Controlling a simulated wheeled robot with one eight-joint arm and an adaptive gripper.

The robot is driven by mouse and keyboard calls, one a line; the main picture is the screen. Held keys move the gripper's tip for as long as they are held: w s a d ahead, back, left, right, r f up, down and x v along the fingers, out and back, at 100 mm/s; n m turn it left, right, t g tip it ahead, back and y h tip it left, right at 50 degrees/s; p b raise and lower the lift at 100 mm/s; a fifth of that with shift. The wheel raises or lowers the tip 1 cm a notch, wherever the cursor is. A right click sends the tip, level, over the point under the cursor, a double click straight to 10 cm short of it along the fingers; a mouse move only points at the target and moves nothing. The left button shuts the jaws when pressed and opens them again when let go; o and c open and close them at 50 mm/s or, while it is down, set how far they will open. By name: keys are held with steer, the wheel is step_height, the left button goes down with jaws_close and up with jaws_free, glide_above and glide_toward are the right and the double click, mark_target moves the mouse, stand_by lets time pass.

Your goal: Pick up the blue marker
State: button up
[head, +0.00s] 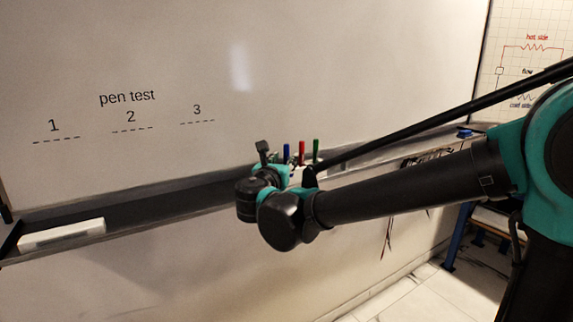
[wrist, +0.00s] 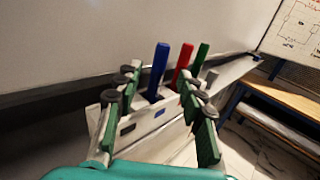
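The blue marker (wrist: 158,66) stands upright, leaning slightly, in a white holder (wrist: 147,127) in the wrist view, and its top shows in the head view (head: 286,151). My gripper (wrist: 160,82) is open, with one finger to the left of the blue marker and one to the right; neither visibly touches it. The gap between the fingers is empty near my palm. In the head view my gripper (head: 268,158) is at the holder, mostly hidden behind my wrist. The lower part of the blue marker is hidden in the holder.
A red marker (wrist: 181,62) and a green marker (wrist: 199,61) stand just right of the blue one, close to my right finger. The whiteboard (head: 330,60) rises behind the tray ledge (head: 150,207). A white block (head: 62,234) lies on the ledge's left end.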

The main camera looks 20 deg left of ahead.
mark_target(286, 156)
steer(key=w, duration=0.4)
steer(key=shift+w+a+f, duration=0.1)
steer(key=shift+a, duration=0.15)
jaws_close()
